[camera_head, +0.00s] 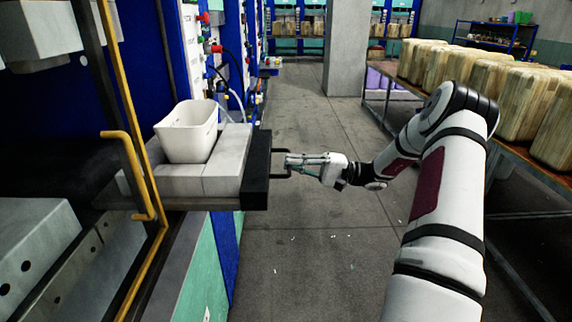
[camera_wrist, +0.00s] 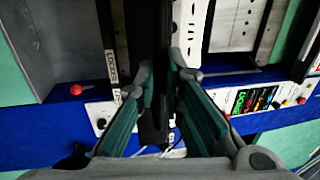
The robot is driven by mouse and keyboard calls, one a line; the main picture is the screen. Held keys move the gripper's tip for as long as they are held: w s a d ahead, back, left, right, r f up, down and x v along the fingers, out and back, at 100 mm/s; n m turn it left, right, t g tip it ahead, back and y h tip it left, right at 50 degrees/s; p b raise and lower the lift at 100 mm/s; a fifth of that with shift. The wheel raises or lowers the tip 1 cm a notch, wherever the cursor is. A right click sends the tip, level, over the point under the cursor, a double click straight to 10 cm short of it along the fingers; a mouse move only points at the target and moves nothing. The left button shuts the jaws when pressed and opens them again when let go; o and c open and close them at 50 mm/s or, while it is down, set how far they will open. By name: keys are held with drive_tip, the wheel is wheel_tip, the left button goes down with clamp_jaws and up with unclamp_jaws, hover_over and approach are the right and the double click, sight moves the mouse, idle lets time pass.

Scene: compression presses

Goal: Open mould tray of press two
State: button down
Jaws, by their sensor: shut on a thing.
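The mould tray, with its black front panel (camera_head: 257,172), sticks out of the press at left in the head view. Pale grey mould blocks (camera_head: 226,160) and a white open-topped bin (camera_head: 188,135) rest on it. A thin black handle (camera_head: 279,177) stands out from the front panel. My gripper (camera_head: 290,163) is shut on this handle, reaching in from the right. In the wrist view, my gripper's teal fingers (camera_wrist: 160,85) close on either side of a dark upright bar; the exact contact is hard to make out.
A yellow guard bar (camera_head: 133,130) stands in front of the press at left. A table with several wooden-looking blocks (camera_head: 510,98) stands at right. A grey pillar (camera_head: 346,50) is further back. The grey floor (camera_head: 310,240) between press and table is clear.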

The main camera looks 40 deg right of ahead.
drive_tip(key=shift+d+r, duration=0.25)
drive_tip(key=shift+r, duration=0.2)
drive_tip(key=c, duration=1.7)
unclamp_jaws()
drive_tip(key=shift+f, duration=0.15)
drive_tip(key=shift+d+f, duration=0.1)
drive_tip(key=v, duration=1.2)
